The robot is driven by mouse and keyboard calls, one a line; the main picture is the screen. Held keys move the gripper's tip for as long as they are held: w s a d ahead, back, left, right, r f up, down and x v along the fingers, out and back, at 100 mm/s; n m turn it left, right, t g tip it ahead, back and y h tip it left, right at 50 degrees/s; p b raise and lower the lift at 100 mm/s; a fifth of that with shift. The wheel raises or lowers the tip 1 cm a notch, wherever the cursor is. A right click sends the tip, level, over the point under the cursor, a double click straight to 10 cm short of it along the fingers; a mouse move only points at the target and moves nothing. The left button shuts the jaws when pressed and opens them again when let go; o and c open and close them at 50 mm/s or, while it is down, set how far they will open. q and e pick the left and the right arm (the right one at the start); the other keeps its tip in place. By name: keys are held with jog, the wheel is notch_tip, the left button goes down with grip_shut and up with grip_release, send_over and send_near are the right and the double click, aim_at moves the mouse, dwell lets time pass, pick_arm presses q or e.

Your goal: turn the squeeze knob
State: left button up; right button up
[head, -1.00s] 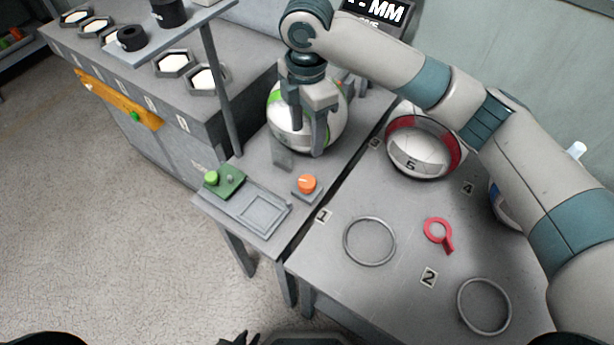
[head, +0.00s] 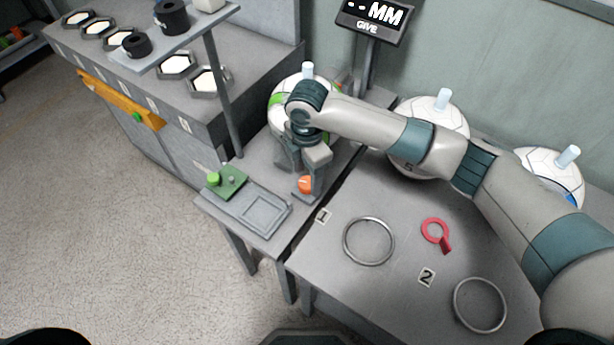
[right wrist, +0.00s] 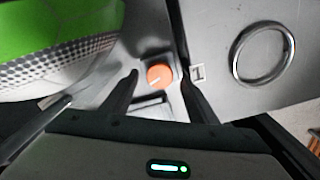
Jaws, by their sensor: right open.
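The orange squeeze knob (head: 305,184) sits on a small base on the narrow grey bench, and its upper part is partly covered by my gripper in the head view. In the right wrist view the knob (right wrist: 159,76), with a pale mark line on its face, lies between and beyond the two dark fingers. My right gripper (head: 305,180) is open, pointing down just over the knob. It also shows in the right wrist view (right wrist: 160,85). I cannot tell whether a finger touches the knob. My left gripper is not in view.
A white and green ball (head: 283,103) stands right behind my right gripper. A green button plate (head: 232,182) and a grey tray (head: 283,221) lie left of the knob. Rings (head: 346,242) and a red key-like piece (head: 434,228) lie on the right table. A display (head: 375,18) stands behind.

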jog(key=shift+f, duration=1.1)
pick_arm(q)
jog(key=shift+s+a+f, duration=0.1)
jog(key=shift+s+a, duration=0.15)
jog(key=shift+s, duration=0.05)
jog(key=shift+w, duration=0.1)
pick_arm(e)
jog(key=c, duration=1.1)
jog(key=shift+o, duration=0.2)
